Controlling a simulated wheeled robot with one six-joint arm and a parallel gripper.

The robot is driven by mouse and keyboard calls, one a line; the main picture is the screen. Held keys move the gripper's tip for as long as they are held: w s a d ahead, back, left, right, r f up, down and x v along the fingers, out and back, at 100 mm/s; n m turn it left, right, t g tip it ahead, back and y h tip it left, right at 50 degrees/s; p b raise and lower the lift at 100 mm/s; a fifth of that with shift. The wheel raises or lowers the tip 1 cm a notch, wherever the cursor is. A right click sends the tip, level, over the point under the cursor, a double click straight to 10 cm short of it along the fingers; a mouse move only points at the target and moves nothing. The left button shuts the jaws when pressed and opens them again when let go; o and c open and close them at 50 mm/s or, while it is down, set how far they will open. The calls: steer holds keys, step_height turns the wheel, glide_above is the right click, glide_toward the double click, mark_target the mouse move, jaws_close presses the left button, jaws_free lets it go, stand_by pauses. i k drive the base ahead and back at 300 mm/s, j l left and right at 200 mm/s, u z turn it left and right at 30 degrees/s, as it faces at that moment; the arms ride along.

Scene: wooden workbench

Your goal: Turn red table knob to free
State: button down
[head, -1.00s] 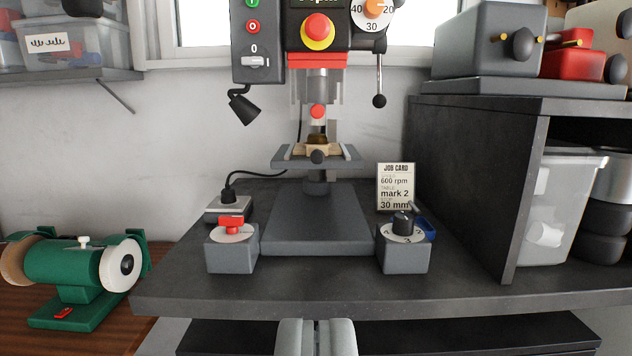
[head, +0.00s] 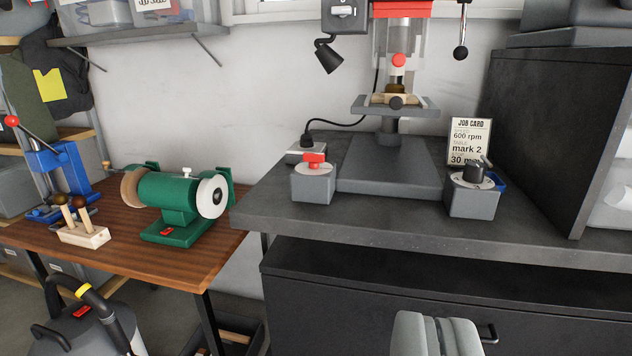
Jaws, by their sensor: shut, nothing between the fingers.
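The red table knob (head: 315,159) sits on top of a small grey box (head: 313,186) with a white dial face, at the left front of the drill press base. The dial's markings are too small to read. My gripper (head: 437,318) is at the bottom of the view, right of the middle, with its fingers together and empty. It is lower in the picture than the red knob and to its right, well apart from it. A second grey box with a black knob (head: 474,172) stands at the right front of the press.
The drill press base (head: 390,168) and job card (head: 469,140) stand on the dark bench (head: 350,222). A green bench grinder (head: 172,200) is on a wooden table at left. A dark shelf side (head: 555,140) rises at right. A vacuum (head: 85,325) stands lower left.

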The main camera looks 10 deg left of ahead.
mark_target(314, 159)
steer(key=i+j, duration=0.15)
steer(key=j, duration=0.25)
steer(key=i+j, duration=0.15)
steer(key=j, duration=0.3)
steer(key=i+j, duration=0.15)
steer(key=j, duration=0.25)
steer(key=i+j, duration=0.1)
steer(key=j, duration=0.3)
steer(key=i+z, duration=0.05)
